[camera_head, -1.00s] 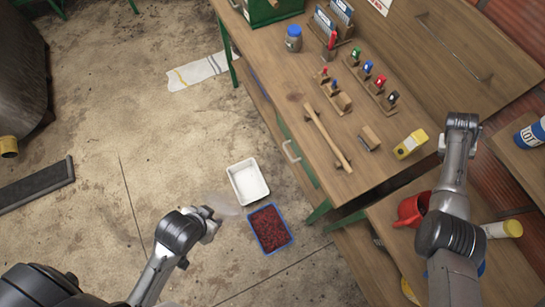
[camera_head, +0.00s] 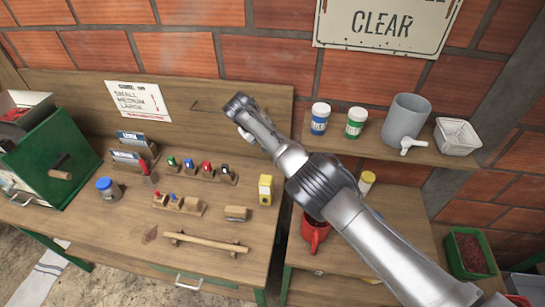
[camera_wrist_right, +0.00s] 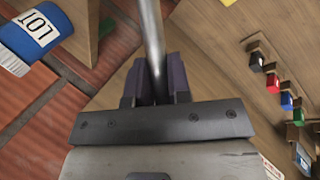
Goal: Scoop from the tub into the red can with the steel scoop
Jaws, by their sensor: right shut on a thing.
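My right gripper (camera_head: 238,105) is raised in front of the wooden back panel. In the right wrist view its jaws (camera_wrist_right: 156,90) are shut on a round steel rod (camera_wrist_right: 151,35), which looks like the scoop's handle; no scoop bowl shows. The red can (camera_head: 316,236) stands on the lower wooden surface, partly hidden behind my right forearm. A green tub (camera_head: 452,262) with dark red contents is at the far right, apart from my gripper. My left gripper is out of view.
A long bench (camera_head: 120,225) holds small coloured blocks, a blue-lidded jar (camera_head: 108,188) and a yellow box (camera_head: 265,190). A green machine (camera_head: 52,150) stands at left. A shelf at right holds two jars, a grey container (camera_head: 405,120) and a white tray (camera_head: 457,137).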

